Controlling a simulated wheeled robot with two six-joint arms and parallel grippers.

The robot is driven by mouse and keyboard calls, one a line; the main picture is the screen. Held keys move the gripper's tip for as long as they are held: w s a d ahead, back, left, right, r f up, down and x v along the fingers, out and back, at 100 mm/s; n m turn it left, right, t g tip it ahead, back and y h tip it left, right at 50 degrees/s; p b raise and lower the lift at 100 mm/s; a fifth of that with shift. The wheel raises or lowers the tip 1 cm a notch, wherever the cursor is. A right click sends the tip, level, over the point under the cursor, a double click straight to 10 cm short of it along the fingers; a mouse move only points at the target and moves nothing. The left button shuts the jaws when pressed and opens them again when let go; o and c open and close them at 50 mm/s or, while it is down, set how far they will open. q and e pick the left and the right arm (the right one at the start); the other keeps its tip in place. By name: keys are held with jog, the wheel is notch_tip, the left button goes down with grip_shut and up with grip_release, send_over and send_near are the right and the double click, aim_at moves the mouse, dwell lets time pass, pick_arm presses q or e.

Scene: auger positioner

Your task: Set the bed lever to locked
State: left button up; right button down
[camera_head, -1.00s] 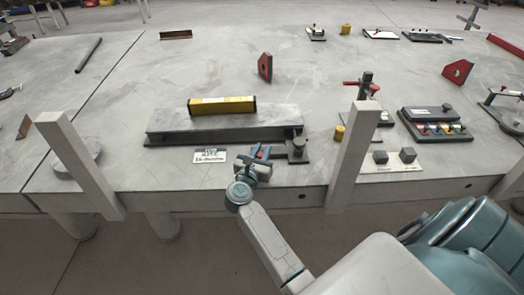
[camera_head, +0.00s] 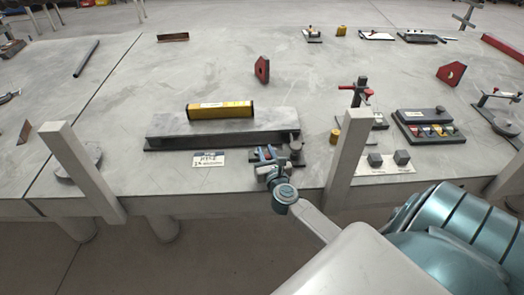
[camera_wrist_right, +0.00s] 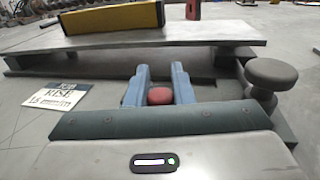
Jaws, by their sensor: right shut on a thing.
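The bed lever shows mainly as its red knob (camera_wrist_right: 160,96) in the right wrist view. My right gripper (camera_head: 266,155) is shut on this knob, with one blue finger on each side of it. The gripper (camera_wrist_right: 160,88) is low at the front of the grey bed (camera_head: 165,126), close to its right end. The rest of the lever is largely hidden by the gripper. A grey round-topped post (camera_wrist_right: 271,75) stands just right of the fingers. A printed card (camera_head: 209,158) lies left of the gripper; I cannot read it clearly. My left gripper is out of view.
A yellow level (camera_head: 220,110) lies on the bed. A pale upright post (camera_head: 347,155) rises at the table edge right of my gripper, and another (camera_head: 82,170) stands at the left. A yellow cylinder (camera_head: 335,136) and grey blocks (camera_head: 402,157) are to the right.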

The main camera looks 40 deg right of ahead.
jog(key=n+y, duration=0.1)
jog(key=y, duration=0.1)
jog(key=d+n+t+y+b, duration=0.1)
jog(key=y, duration=0.1)
jog(key=shift+w+f+n, duration=0.1)
jog(key=shift+n, duration=0.3)
jog(key=shift+d+n+y+b, duration=0.15)
jog(key=shift+n+y+b, duration=0.2)
jog(key=shift+y, duration=0.25)
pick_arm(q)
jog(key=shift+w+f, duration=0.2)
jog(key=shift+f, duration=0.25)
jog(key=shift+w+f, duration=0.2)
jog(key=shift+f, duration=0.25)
pick_arm(e)
jog(key=shift+t, duration=0.3)
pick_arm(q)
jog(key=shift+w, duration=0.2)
pick_arm(e)
jog(key=shift+w+y, duration=0.1)
jog(key=shift+y, duration=0.2)
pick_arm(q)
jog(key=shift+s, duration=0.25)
pick_arm(e)
jog(key=c, duration=1.5)
grip_release()
jog(key=shift+o, duration=1)
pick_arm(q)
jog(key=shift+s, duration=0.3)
